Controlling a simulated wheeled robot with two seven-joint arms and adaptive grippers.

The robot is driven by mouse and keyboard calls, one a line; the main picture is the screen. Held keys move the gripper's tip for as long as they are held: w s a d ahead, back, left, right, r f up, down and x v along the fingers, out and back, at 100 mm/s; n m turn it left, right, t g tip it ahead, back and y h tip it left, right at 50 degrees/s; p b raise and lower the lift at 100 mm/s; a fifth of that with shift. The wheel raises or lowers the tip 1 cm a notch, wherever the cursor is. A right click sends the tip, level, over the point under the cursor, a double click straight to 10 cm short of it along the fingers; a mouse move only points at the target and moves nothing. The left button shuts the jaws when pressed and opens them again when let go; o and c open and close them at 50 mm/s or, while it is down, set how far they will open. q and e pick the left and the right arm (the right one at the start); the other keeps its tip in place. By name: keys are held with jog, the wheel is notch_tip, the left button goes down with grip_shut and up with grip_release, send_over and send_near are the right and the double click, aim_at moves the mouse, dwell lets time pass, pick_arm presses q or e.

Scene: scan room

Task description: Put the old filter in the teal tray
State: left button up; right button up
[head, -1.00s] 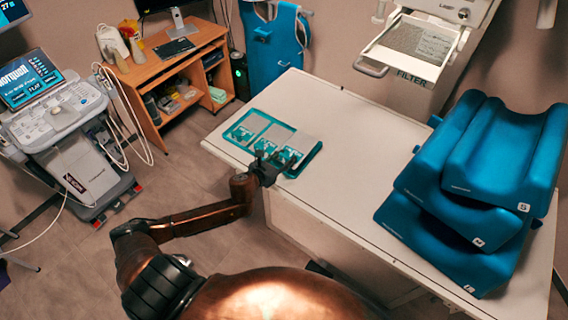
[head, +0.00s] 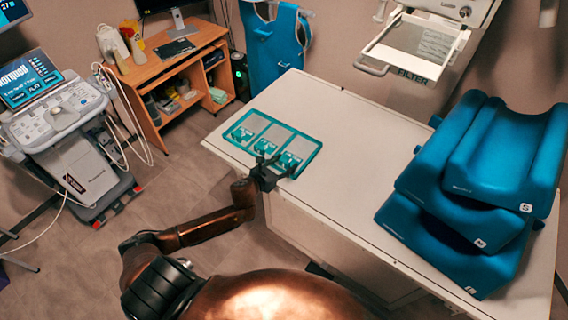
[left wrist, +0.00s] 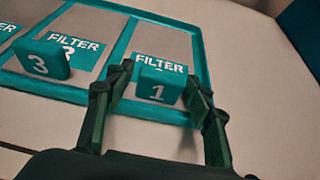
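The teal tray (head: 242,141) lies on the white table and has three compartments. Each compartment shows a pale grey filter panel with a teal handle block and a FILTER label. In the left wrist view, the filter with tab 1 (left wrist: 157,87) lies in the right compartment, and tab 3 (left wrist: 42,58) is on its left. I cannot tell which filter is the old one. My left gripper (head: 268,163) is at the tray's near edge. In the left wrist view its open fingers (left wrist: 160,88) stand either side of tab 1, with firm contact not clear. My right gripper is not in view.
A pulled-out drawer marked FILTER (head: 418,71) hangs from the machine above the table's far side. Stacked blue cushions (head: 480,190) fill the table's right end. The table's middle (head: 350,165) is clear.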

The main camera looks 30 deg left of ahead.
pick_arm(q)
jog(key=shift+r, duration=0.2)
jog(key=v, duration=1.2)
jog(key=shift+f+p, duration=0.1)
jog(key=shift+p, duration=0.3)
